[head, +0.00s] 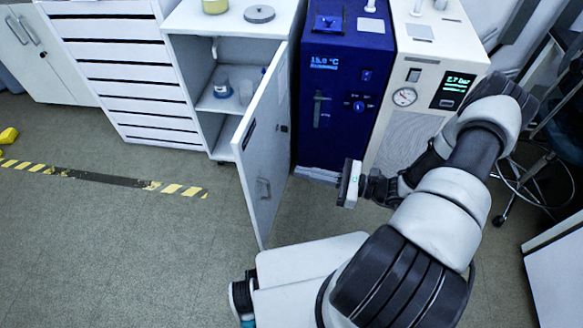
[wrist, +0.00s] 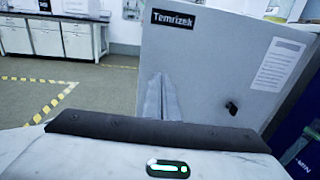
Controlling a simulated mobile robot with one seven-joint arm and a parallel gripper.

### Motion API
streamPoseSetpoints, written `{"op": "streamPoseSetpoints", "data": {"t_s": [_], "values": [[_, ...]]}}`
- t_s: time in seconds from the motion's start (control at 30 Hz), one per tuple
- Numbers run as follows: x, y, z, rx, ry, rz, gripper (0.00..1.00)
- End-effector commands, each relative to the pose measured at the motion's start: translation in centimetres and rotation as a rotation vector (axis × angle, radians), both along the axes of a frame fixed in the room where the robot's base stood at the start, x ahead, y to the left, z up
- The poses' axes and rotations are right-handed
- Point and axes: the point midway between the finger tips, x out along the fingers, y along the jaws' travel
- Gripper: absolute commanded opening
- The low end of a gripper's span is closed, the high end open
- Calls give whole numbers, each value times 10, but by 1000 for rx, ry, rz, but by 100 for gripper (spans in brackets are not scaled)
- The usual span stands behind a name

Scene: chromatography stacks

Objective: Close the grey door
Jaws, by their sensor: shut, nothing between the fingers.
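The grey door (head: 262,150) stands open, swung out from the right side of the white cabinet. Its outer face, with a dark label, a paper sheet, a dark knob and a grey handle (head: 263,190), faces my gripper. My gripper (head: 342,184) is to the right of the door, apart from it, with a strip of floor showing between them in the head view. In the wrist view the door (wrist: 215,75) fills the middle and right, with a "Temrizek" label. My gripper's fingers (wrist: 160,98) appear together and empty in front of it.
The cabinet (head: 200,22) is open, with small containers on its shelf. A blue machine (head: 342,95) and a white machine with a gauge (head: 425,75) stand right of the door. A stool (head: 520,185) stands at right.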

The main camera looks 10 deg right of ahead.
Motion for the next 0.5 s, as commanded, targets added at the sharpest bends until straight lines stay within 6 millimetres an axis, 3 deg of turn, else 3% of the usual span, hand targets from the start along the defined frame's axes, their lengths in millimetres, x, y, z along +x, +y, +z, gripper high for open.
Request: {"op": "streamPoseSetpoints", "data": {"t_s": [0.5], "values": [[44, 94, -1, 0, 1, 7, 0]]}}
